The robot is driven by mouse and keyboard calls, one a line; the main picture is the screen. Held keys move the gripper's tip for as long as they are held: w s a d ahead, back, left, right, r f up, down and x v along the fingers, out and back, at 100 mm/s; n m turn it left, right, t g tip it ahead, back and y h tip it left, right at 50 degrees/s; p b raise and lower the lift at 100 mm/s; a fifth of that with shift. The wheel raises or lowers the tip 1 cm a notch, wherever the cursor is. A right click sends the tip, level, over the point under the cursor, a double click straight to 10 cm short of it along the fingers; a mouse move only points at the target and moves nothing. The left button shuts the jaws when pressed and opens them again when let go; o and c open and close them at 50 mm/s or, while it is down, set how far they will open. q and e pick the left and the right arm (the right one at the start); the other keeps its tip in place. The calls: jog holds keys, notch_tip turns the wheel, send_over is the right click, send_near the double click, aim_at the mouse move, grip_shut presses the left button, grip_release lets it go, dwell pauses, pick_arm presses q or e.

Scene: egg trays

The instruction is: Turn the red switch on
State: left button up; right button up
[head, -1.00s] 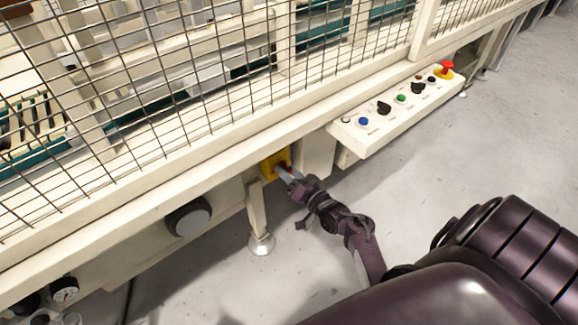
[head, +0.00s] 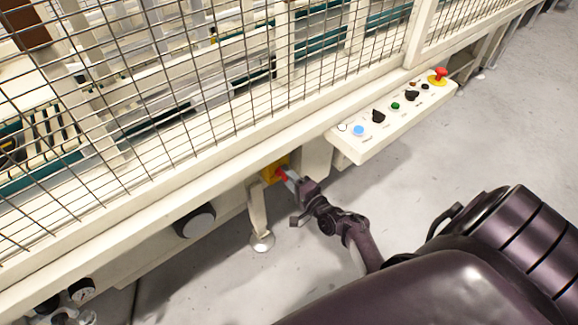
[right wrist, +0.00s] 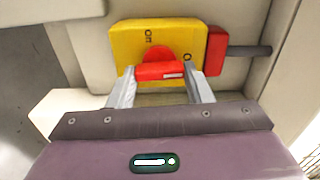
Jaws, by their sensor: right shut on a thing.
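The red switch (head: 280,174) sits on a yellow plate (head: 269,173) under the machine's cream beam. In the right wrist view, the switch's red handle (right wrist: 160,71) lies across the picture on the yellow plate (right wrist: 125,43). My right gripper (head: 287,175) is shut on the handle. Its two grey fingers (right wrist: 161,87) are at the handle's left and right ends in the wrist view. My left gripper is not in view.
A control panel (head: 347,149) with several buttons and knobs juts out to the right. A cream leg (head: 257,210) stands just left of the switch, and a dark round knob (head: 197,221) is farther left. Wire mesh rises above the beam. The grey floor (head: 440,150) is open.

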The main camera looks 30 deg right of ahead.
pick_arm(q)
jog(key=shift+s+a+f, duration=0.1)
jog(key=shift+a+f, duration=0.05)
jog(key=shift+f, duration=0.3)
pick_arm(e)
jog(key=shift+r+m, duration=0.1)
jog(key=shift+m, duration=0.3)
jog(key=o, duration=1)
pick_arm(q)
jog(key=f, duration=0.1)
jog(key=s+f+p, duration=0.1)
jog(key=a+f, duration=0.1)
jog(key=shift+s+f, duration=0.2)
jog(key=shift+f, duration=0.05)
pick_arm(e)
jog(key=s, duration=0.7)
jog(key=shift+s+d, duration=0.3)
jog(key=shift+s, duration=0.05)
